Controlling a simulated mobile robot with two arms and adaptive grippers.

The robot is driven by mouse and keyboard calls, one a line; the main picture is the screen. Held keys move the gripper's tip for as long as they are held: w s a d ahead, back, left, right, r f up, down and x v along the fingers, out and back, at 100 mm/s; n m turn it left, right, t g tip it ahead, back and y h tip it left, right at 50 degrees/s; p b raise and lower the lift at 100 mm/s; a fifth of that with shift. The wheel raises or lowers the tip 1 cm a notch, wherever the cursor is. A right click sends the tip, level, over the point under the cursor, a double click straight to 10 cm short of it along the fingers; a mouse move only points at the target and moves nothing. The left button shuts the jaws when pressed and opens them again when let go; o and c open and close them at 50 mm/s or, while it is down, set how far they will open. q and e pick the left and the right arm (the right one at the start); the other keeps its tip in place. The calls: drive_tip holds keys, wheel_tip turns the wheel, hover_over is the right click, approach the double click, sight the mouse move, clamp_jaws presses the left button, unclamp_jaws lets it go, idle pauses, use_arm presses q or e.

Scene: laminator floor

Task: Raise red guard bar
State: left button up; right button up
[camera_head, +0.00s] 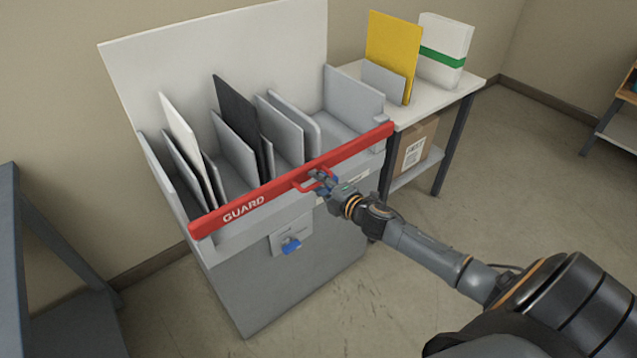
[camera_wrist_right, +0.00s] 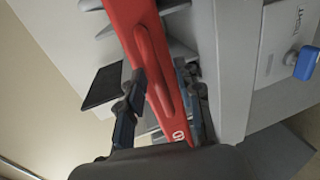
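The red guard bar (camera_head: 262,200) lies across the front of a grey slotted unit, marked GUARD in white, with a red loop handle (camera_head: 311,181) on its front. My right gripper (camera_head: 322,183) is at this handle. In the right wrist view, the bar (camera_wrist_right: 128,18) and its handle (camera_wrist_right: 152,62) run between the two fingers of the right gripper (camera_wrist_right: 158,88). The fingers stand apart, one on each side, wider than the handle. Whether either finger touches the bar is hard to tell. My left gripper is not in view.
The grey unit (camera_head: 285,280) holds several upright panels, including a black one (camera_head: 236,112). A blue knob (camera_head: 290,245) is on its front. A white side table (camera_head: 455,90) bears a yellow panel (camera_head: 393,45) and a white-green box (camera_head: 444,50).

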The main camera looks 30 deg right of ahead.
drive_tip(key=shift+w, duration=0.1)
clamp_jaws()
idle(0.3)
